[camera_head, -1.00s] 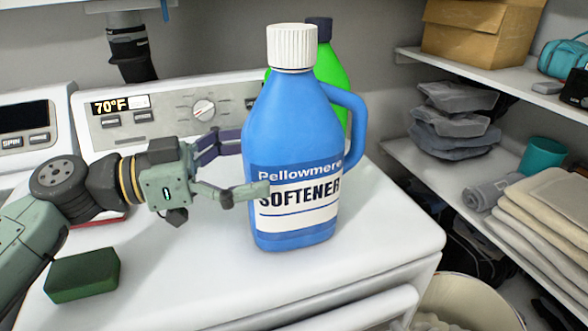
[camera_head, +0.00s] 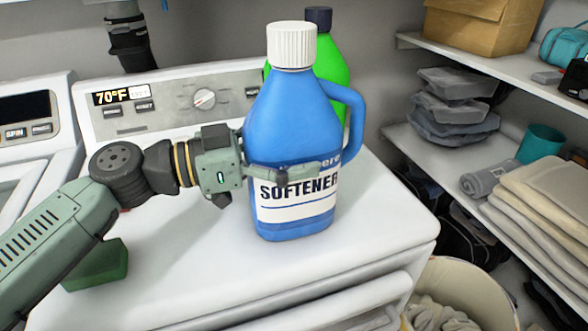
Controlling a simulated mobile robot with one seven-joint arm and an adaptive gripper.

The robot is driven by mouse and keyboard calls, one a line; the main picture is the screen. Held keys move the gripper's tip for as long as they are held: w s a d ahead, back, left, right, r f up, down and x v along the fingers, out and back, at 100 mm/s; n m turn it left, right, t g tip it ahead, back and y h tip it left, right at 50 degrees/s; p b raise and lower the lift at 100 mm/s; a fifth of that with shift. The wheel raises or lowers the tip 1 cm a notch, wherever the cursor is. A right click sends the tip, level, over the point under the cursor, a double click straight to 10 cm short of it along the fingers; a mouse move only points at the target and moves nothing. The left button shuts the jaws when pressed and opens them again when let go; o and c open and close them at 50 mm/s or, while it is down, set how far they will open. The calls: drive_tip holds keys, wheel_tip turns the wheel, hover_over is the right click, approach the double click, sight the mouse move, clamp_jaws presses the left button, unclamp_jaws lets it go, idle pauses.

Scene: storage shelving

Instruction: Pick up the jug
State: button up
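The jug (camera_head: 290,115) is a blue bottle with a white ribbed cap, a side handle on its right and a white SOFTENER label. It stands upright on top of the white washing machine (camera_head: 200,285). My gripper (camera_head: 290,165) comes from the left at label height, its palm close to the jug's left side. One finger lies across the jug's front, over the upper label. The other finger is hidden behind the jug. I cannot tell whether the fingers press on the jug.
A green bottle (camera_head: 332,72) with a dark cap stands right behind the jug. A green sponge (camera_head: 100,265) lies at the left, partly behind my arm. Shelves with a cardboard box (camera_head: 480,25) and folded towels (camera_head: 540,190) are at the right. A laundry basket (camera_head: 470,280) stands below.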

drive_tip(key=c, duration=1.4)
drive_tip(key=shift+r, duration=0.15)
drive_tip(key=shift+c, duration=0.8)
